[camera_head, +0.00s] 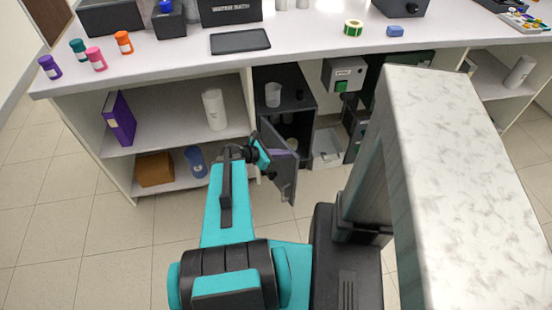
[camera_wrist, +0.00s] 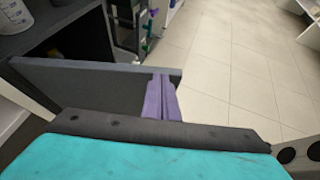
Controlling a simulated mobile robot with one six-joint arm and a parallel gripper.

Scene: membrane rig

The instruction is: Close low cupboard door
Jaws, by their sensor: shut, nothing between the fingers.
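The low cupboard door (camera_head: 283,178) is a dark grey panel standing open, swung out from the dark cupboard (camera_head: 300,98) under the counter. In the wrist view the door (camera_wrist: 85,90) crosses the left half, with the cupboard's dark inside (camera_wrist: 70,40) beyond it. My gripper (camera_head: 277,153) is at the door's left side in the head view. Its purple fingers (camera_wrist: 161,92) are together and empty, in front of the door face near its free end. I cannot tell whether the fingertips touch the door. My wrist partly hides the door in the head view.
Open shelves on the left hold a purple binder (camera_head: 119,118), a white roll (camera_head: 214,109) and a brown box (camera_head: 155,169). A marble-topped block (camera_head: 450,150) stands close on the right. Floor left of my arm is clear.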

